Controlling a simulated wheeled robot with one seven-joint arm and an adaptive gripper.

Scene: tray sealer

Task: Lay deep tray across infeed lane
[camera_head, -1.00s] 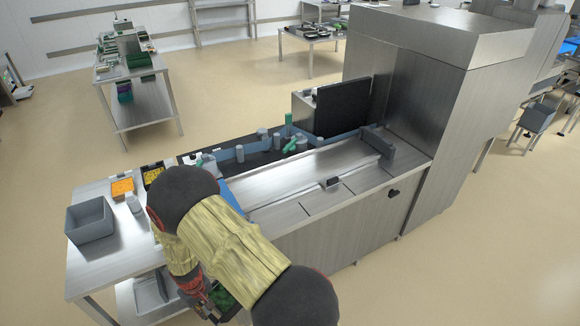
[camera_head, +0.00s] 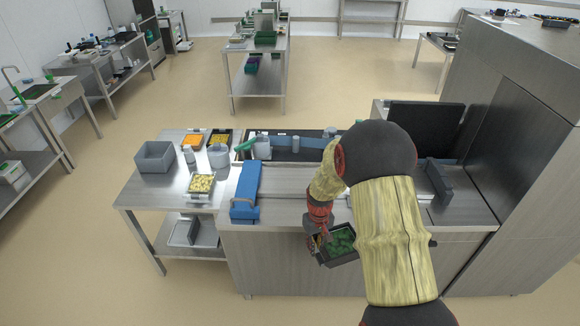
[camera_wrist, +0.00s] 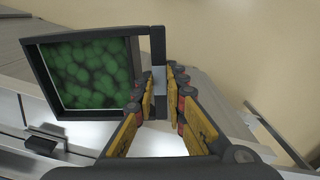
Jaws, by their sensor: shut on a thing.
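The deep tray (camera_head: 343,258) is dark, with green round pieces inside. It hangs in front of the machine's front face, below the level of the infeed lane. My gripper (camera_head: 317,239) is shut on the tray's edge at its left side. In the wrist view, my fingers (camera_wrist: 160,88) close on a grey part at the edge of the tray (camera_wrist: 40,75), whose green contents face the camera. The infeed lane (camera_head: 284,180) is a flat steel bed behind the tray; my arm hides much of it.
A blue block-like part (camera_head: 245,192) stands at the lane's left end. On the left side table are a grey bin (camera_head: 155,157), a tray of yellow pieces (camera_head: 201,184) and orange goods (camera_head: 193,141). A tall steel housing (camera_head: 530,130) bounds the lane at right.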

